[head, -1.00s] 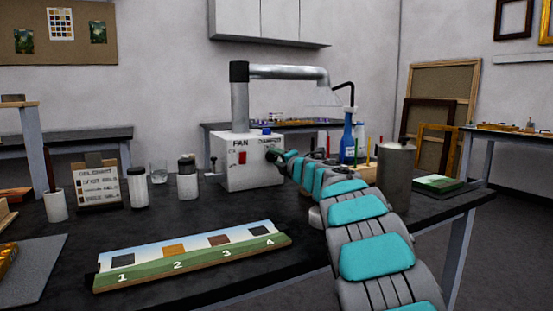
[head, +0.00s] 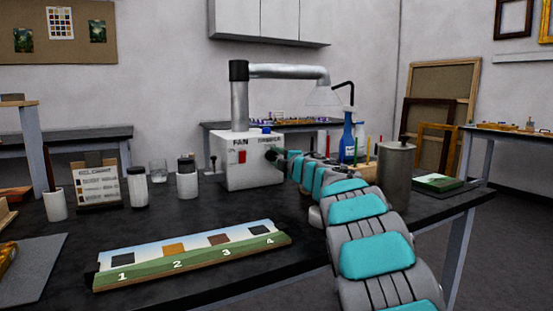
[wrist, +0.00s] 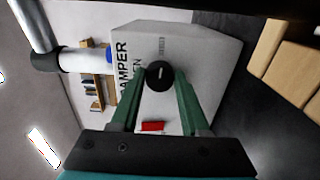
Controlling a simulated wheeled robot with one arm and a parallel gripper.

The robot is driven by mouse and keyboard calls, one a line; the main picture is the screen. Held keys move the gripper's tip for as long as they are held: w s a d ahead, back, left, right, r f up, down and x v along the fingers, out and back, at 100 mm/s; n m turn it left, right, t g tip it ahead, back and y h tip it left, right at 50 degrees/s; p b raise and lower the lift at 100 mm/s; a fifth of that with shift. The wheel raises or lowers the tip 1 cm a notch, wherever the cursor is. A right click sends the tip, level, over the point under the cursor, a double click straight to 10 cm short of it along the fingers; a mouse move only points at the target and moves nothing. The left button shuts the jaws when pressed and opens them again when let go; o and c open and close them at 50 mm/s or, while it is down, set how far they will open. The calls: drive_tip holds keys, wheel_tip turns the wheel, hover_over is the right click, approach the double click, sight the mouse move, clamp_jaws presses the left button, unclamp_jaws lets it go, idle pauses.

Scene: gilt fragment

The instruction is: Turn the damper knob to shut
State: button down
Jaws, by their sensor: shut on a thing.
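The white fan box (head: 250,175) stands on the dark bench, with FAN and DAMPER labels on its front. The black round damper knob (head: 271,155) is on the right of that front, partly hidden by my gripper (head: 279,157). In the wrist view the knob (wrist: 160,75) sits between the tips of my green fingers (wrist: 160,88), which are shut on it. A white pointer mark shows on the knob's face, slanted in this turned view. Part of a word ending in "EN" shows beside it. The red fan switch (head: 243,157) is left of the knob.
A metal duct (head: 285,73) rises from the box to a clear hood (head: 325,97). Jars (head: 187,180) stand to the left, a grey canister (head: 395,172) right of my arm, and a blue bottle (head: 348,140) behind it. A numbered strip (head: 195,255) lies in front.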

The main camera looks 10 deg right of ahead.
sight(270, 143)
drive_tip(key=shift+c, duration=2)
unclamp_jaws()
drive_tip(key=shift+r, duration=0.1)
drive_tip(key=shift+r, duration=1.65)
drive_tip(key=shift+s+r, duration=0.1)
drive_tip(key=shift+s+r+b, duration=0.1)
drive_tip(key=shift+s+b, duration=0.2)
drive_tip(key=shift+s, duration=0.2)
drive_tip(key=s+r+b, duration=0.1)
drive_tip(key=s+b, duration=0.2)
drive_tip(key=s, duration=1.1)
drive_tip(key=shift+s, duration=0.4)
